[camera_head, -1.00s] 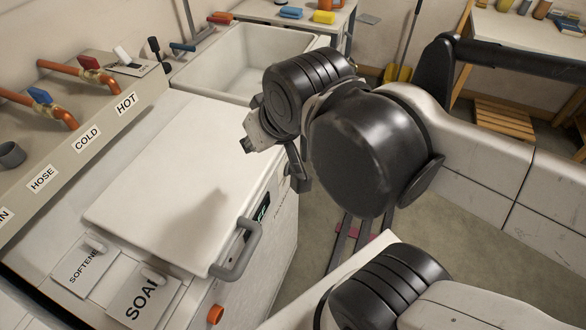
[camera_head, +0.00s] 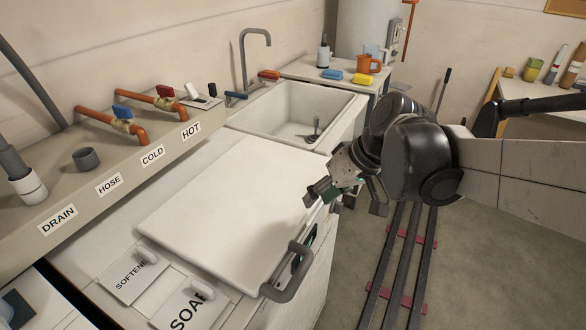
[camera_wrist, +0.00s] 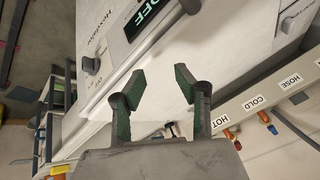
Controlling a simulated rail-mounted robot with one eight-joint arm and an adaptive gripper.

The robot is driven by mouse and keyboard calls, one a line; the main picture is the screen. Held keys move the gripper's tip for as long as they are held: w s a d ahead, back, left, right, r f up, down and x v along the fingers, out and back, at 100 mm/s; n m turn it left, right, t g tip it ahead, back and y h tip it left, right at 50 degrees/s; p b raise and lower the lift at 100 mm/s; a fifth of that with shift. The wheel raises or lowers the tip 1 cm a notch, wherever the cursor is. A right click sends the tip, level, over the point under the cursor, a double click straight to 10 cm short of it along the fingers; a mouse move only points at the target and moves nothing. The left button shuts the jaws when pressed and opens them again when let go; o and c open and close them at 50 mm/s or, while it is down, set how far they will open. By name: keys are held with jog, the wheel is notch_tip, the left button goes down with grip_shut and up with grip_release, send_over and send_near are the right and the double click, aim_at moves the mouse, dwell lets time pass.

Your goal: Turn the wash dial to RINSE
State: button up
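In the wrist view, a grey round knob (camera_wrist: 91,65) sits on the washer's white front panel, left of my fingers. It looks like the wash dial, but the lettering around it is too small to read surely. A dark display (camera_wrist: 150,15) reading OFF is beside it. In the head view, only a sliver of that display (camera_head: 296,260) shows behind the lid handle, and the knob is hidden. My gripper (camera_wrist: 160,75) is open and empty, its green-padded fingers apart from the knob. In the head view, my gripper (camera_head: 318,192) is off the lid's right edge.
The washer's white lid (camera_head: 225,205) is closed, with a grey handle (camera_head: 290,285) sticking out in front. A white sink (camera_head: 290,115) stands behind. The pipe shelf (camera_head: 100,165) with taps runs along the wall. Floor rails (camera_head: 400,260) lie right of the washer, with open floor beyond.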

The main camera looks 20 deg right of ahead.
jog(key=w+d+f+y+b, duration=0.1)
jog(key=d, duration=0.1)
jog(key=w+d+f+n+y+b, duration=0.1)
jog(key=f, duration=0.1)
jog(key=w+d+f+t+y+b, duration=0.1)
jog(key=d+f, duration=0.1)
jog(key=shift+w+d+f+n+b, duration=0.15)
jog(key=shift+w+d+n+b, duration=0.15)
jog(key=shift+w+b, duration=0.05)
jog(key=n+t+y+b, duration=0.3)
jog(key=t+y+b, duration=0.15)
jog(key=b, duration=0.25)
send_near(337, 207)
jog(key=s+d+f+n+t+b, duration=0.2)
jog(key=s+d+f+t, duration=0.1)
jog(key=s+d+t, duration=0.15)
jog(key=s+a+b+x, duration=0.1)
jog(key=b+x, duration=0.1)
jog(key=x, duration=1.1)
jog(key=shift+w+a+f+g, duration=0.25)
jog(key=shift+a+g, duration=0.15)
grip_shut()
